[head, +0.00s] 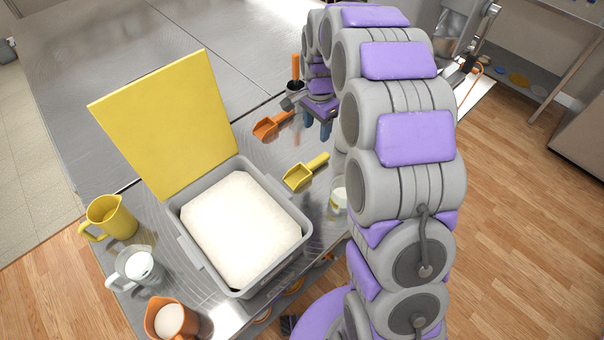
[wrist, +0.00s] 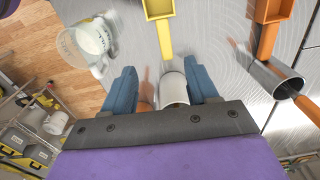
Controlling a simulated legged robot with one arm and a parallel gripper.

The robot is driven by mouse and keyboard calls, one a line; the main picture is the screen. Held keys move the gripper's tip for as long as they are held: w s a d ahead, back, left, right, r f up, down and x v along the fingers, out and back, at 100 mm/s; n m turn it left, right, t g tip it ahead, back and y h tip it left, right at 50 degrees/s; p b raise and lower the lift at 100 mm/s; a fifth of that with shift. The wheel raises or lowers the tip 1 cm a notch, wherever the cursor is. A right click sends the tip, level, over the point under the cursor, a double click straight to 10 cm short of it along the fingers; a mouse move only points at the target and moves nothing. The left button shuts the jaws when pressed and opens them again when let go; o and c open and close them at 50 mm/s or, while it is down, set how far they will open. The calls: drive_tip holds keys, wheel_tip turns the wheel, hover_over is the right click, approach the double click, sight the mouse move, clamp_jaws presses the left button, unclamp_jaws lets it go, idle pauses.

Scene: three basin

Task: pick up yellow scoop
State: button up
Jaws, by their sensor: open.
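The yellow scoop (head: 303,175) lies on the metal table to the right of the grey tub. In the wrist view part of the scoop (wrist: 158,12) shows at the top edge, and its handle runs down towards my gripper. My gripper (head: 318,125) has blue fingers and is above the table, behind the scoop in the head view. In the wrist view my gripper (wrist: 162,85) has its fingers spread apart, with the scoop beyond the tips and not between them. A grey rounded shape shows between the fingers; I cannot tell what it is.
An orange scoop (head: 271,125) lies left of my gripper, beside a metal cylinder (wrist: 272,80) with an orange handle. A grey tub (head: 183,228) of white powder has a raised yellow lid (head: 170,120). A clear cup (wrist: 92,42) stands left in the wrist view.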

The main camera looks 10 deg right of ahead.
drive_tip(key=f, duration=0.2)
drive_tip(key=b, duration=0.2)
hover_over(312, 163)
drive_tip(key=a, duration=0.2)
drive_tip(key=f, duration=0.8)
drive_tip(key=shift+s+d, duration=0.15)
drive_tip(key=shift+s, duration=0.2)
drive_tip(key=d+f, duration=0.2)
drive_tip(key=f, duration=0.1)
drive_tip(key=shift+w+d, duration=0.1)
drive_tip(key=shift+d, duration=0.25)
drive_tip(key=f, duration=0.1)
drive_tip(key=a+f, duration=0.1)
drive_tip(key=f, duration=0.1)
drive_tip(key=a+f+b, duration=0.1)
drive_tip(key=shift+w+f, duration=0.2)
drive_tip(key=shift+f, duration=0.1)
drive_tip(key=shift+d+r, duration=0.1)
drive_tip(key=shift+d, duration=0.7)
drive_tip(key=c, duration=0.6)
drive_tip(key=shift+a, duration=0.7)
clamp_jaws()
drive_tip(key=shift+d+r, duration=0.1)
drive_tip(key=shift+d, duration=0.35)
drive_tip(key=shift+d+r, duration=0.1)
drive_tip(key=shift+r, duration=0.2)
wheel_tip(312, 163, up, 9)
drive_tip(key=p, duration=0.1)
drive_tip(key=shift+p, duration=0.35)
